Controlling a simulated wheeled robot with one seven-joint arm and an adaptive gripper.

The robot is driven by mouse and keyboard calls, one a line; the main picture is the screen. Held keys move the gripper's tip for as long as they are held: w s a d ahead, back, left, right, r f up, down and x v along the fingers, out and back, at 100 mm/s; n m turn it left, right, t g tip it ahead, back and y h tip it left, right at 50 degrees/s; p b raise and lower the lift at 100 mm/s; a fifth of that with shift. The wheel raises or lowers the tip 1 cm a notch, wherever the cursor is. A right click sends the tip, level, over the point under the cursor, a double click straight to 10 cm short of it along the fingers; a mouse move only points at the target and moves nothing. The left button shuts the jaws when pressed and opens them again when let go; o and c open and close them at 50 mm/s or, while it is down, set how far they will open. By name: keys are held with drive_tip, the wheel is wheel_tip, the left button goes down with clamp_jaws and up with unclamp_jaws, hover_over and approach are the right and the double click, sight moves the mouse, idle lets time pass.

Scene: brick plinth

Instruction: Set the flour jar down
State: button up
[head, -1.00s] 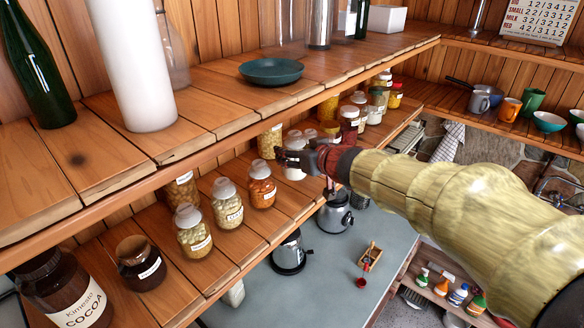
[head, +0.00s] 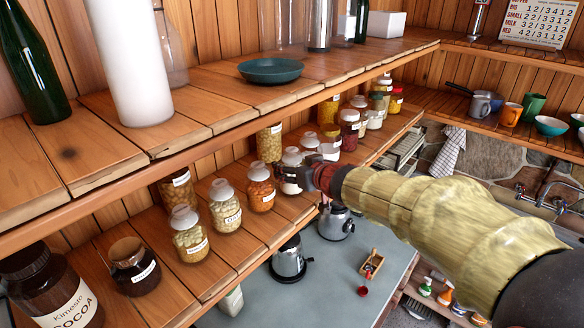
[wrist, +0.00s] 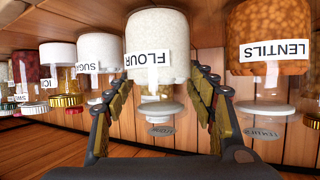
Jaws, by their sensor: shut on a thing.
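The flour jar (head: 290,187) is a clear jar with white contents and a pale lid, upright on or just above the lower shelf in the head view. My gripper (head: 312,178) reaches it from the right and is shut around it. In the wrist view, which is upside down, the flour jar (wrist: 152,40) sits between the two fingers of my gripper (wrist: 161,78), its FLOUR label facing me. Its base is close to the shelf boards, but I cannot tell if it touches. The fingers hide part of the jar in the head view.
The orange lentils jar (head: 261,190) stands close on the left. The white sugar jar (wrist: 98,58) and several others stand on the other side. A tall yellow jar (head: 269,145) is behind. The upper shelf (head: 200,118) overhangs, and the lower shelf's front edge is near.

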drive_tip(key=o, duration=1.7)
drive_tip(key=shift+f, duration=0.1)
drive_tip(key=shift+c, duration=0.2)
drive_tip(key=shift+s+r, duration=0.15)
drive_tip(key=shift+r, duration=0.15)
drive_tip(key=p+v, duration=0.2)
drive_tip(key=v, duration=1)
drive_tip(key=shift+p, duration=0.3)
drive_tip(key=s+d+r+m+h, duration=0.1)
drive_tip(key=s+d+m+h, duration=0.55)
drive_tip(key=d, duration=0.65)
drive_tip(key=s+a+f+g, duration=0.1)
drive_tip(key=s+f+g, duration=0.1)
drive_tip(key=s, duration=0.6)
drive_tip(key=s+a+f+n+g+y, duration=0.1)
drive_tip(key=s+f, duration=0.3)
drive_tip(key=s, duration=0.4)
drive_tip(key=s+a+f+n+g, duration=0.1)
drive_tip(key=s+a+f+g, duration=0.1)
drive_tip(key=s, duration=0.5)
drive_tip(key=shift+s+f+g, duration=0.4)
drive_tip(key=shift+f+g, duration=0.5)
drive_tip(key=shift+f, duration=0.05)
